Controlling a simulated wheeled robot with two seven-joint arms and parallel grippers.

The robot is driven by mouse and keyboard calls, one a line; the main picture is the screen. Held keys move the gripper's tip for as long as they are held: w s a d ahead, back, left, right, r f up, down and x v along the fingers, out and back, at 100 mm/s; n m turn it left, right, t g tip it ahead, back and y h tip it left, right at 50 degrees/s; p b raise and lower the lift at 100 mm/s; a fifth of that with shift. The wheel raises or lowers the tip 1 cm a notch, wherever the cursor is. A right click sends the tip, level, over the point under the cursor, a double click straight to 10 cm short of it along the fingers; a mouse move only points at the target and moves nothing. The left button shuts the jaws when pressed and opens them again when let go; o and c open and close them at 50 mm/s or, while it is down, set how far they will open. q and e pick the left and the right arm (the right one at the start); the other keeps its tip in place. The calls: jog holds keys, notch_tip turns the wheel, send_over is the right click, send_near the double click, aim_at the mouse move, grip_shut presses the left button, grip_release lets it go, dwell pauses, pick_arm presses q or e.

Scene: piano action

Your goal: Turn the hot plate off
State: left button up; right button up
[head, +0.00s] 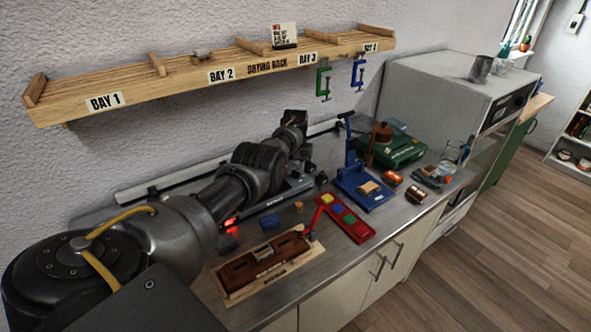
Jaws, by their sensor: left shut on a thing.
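My left arm reaches in from the left along the back of the bench. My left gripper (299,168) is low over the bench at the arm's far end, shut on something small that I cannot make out. A dark grey unit with a pale label (271,203) lies beside and partly behind the arm. It may be the hot plate, but I cannot read the label. A small red glow (231,223) shows beside the arm, near its left end. The arm hides much of this area. My right gripper is not in view.
A brown wooden fixture (240,272), a red tray with coloured blocks (345,218), a blue press (377,196) and a green case (404,152) crowd the bench. A wooden rack (180,85) hangs above, with green and blue clamps at its right.

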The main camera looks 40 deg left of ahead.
pick_arm(q)
jog(key=n, duration=0.3)
jog(key=shift+n+b, duration=0.35)
jog(key=shift+n, duration=0.05)
jog(key=n, duration=0.2)
jog(key=shift+f+n+b, duration=0.1)
jog(key=shift+n+b, duration=0.2)
jog(key=shift+b, duration=0.05)
jog(key=n+b, duration=0.1)
jog(key=n, duration=0.2)
jog(key=shift+n, duration=0.3)
jog(key=n+b, duration=0.2)
jog(key=n, duration=0.1)
jog(key=shift+n, duration=0.4)
jog(key=n+b, duration=0.1)
jog(key=n, duration=0.2)
jog(key=shift+n+b, duration=0.3)
jog(key=shift+b, duration=0.05)
jog(key=n+b, duration=0.1)
jog(key=n, duration=0.2)
jog(key=shift+n, duration=0.3)
jog(key=n+b, duration=0.1)
jog(key=n, duration=0.2)
jog(key=shift+n+b, duration=0.55)
jog(key=shift+n, duration=0.85)
